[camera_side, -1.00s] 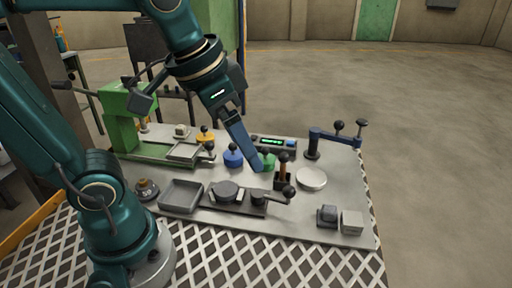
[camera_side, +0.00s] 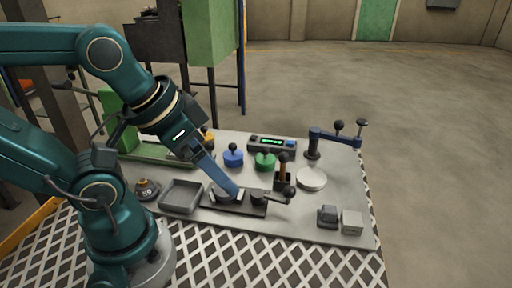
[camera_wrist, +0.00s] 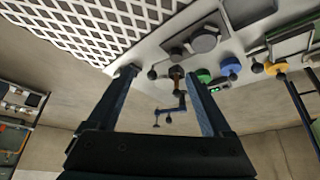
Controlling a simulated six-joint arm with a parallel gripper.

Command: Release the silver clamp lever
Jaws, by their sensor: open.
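The clamp lever, a short grey bar (camera_side: 276,199) ending in a black ball knob (camera_side: 289,191), points right from its pivot on a dark fixture plate (camera_side: 228,208). A dark round disc sits left of the pivot, partly covered by my gripper. My gripper (camera_side: 238,191) points down and right, its tips appearing over the plate between the disc and pivot; the exact height is unclear. In the wrist view its two fingers (camera_wrist: 160,74) are wide apart with nothing held, and the ball knob (camera_wrist: 152,74) shows between them, beyond the tips.
An orange-brown handle (camera_side: 283,172) stands just behind the lever. A white round dish (camera_side: 311,179), blue knob piece (camera_side: 233,157), green knob piece (camera_side: 265,161) and blue toggle clamp (camera_side: 322,138) are around. A grey tray (camera_side: 181,196) lies left; small blocks (camera_side: 351,222) sit front right.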

